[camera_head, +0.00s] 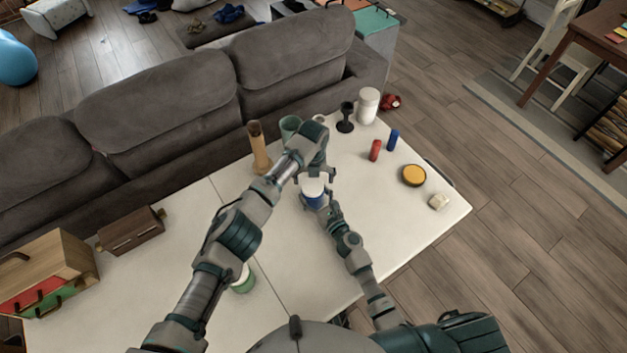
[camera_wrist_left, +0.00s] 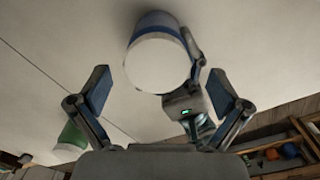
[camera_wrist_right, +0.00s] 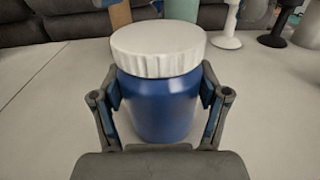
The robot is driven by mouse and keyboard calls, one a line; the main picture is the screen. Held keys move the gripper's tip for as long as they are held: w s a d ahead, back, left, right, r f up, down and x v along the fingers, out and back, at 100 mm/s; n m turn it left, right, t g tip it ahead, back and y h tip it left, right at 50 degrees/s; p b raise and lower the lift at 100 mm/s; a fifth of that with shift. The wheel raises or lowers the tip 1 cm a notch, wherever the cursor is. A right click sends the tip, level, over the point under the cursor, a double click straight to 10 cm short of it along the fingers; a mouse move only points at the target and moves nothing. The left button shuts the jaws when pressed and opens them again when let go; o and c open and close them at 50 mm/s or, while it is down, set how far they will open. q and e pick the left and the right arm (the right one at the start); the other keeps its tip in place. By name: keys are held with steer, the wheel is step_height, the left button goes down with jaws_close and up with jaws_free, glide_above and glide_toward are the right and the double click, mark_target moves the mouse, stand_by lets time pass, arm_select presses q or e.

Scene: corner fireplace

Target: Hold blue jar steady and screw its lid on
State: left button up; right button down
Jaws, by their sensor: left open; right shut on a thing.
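The blue jar (camera_wrist_right: 158,108) stands upright on the white table, with a white ribbed lid (camera_wrist_right: 158,50) sitting on its top. I cannot tell how tightly the lid is seated. My right gripper (camera_wrist_right: 160,95) is shut on the jar's body, one finger on each side below the lid. In the head view the jar (camera_head: 314,201) is partly covered by my left gripper (camera_head: 315,174), which is open above the lid. In the left wrist view the lid (camera_wrist_left: 157,65) shows beyond the spread left fingers (camera_wrist_left: 158,92), which do not touch it.
A tan cylinder (camera_head: 258,147), a green cup (camera_head: 290,126), a black goblet (camera_head: 345,117) and a white jar (camera_head: 367,105) stand behind. Red (camera_head: 375,150) and blue (camera_head: 393,139) cylinders and a yellow-topped round thing (camera_head: 413,175) are at right. A green-and-white jar (camera_head: 243,282) is in front.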

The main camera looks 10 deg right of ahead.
arm_select(q)
steer(key=shift+r, duration=1.5)
arm_select(e)
steer(key=shift+d+f, duration=0.1)
